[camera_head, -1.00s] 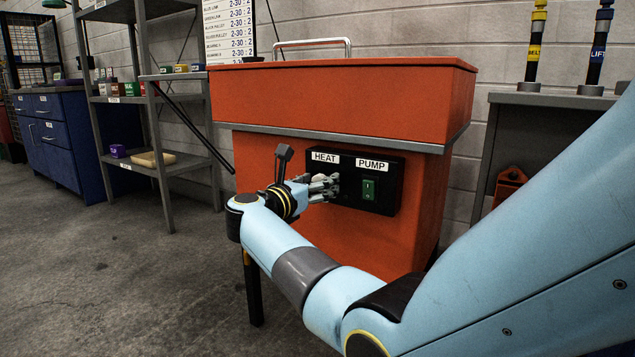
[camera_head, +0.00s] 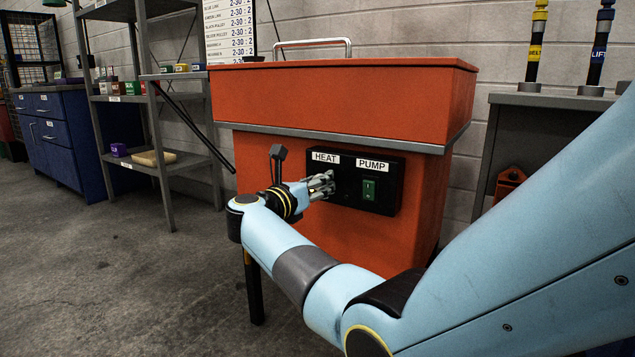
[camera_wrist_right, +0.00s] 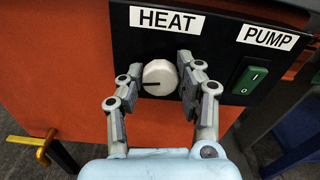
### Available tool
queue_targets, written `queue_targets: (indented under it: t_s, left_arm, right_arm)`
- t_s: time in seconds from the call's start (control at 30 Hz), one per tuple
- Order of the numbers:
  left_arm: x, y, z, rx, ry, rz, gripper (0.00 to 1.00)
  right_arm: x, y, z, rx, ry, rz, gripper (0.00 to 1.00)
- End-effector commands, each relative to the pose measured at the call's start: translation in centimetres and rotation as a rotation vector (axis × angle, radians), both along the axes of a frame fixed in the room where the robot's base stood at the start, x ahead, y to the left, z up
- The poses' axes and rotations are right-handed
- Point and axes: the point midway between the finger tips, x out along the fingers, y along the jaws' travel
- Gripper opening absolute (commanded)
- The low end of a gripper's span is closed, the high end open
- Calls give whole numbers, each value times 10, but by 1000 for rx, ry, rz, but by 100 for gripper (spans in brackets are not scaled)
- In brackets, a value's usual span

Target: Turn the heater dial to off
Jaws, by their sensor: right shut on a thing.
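The heater dial (camera_wrist_right: 160,77) is a round pale knob with a dark pointer line, under the HEAT label (camera_wrist_right: 167,19) on a black panel. In the right wrist view the pointer line points to the left. My right gripper (camera_wrist_right: 160,88) is shut on the dial, with one finger at each side of it. In the head view my right gripper (camera_head: 322,186) is at the left part of the black control panel (camera_head: 393,199) and hides the dial. My left gripper is not in view.
The panel is on a red-orange cabinet (camera_head: 330,100). A green PUMP switch (camera_head: 369,189) sits right of the dial, close to my fingers. A grey shelf unit (camera_head: 160,200) stands at the left. A grey bench (camera_head: 540,99) stands at the right.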

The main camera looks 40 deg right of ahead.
Motion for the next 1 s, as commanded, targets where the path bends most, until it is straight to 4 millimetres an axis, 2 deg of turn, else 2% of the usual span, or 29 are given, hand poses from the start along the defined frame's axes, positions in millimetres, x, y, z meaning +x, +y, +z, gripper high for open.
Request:
queue_targets:
  t_s: [0.67, 1.0]
  left_arm:
    - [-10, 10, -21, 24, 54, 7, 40]
    - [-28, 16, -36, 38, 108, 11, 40]
  right_arm:
    - [2, 1, 2, -240, 579, 1, 3]
    - [3, 2, 0, -363, 878, 2, 3]
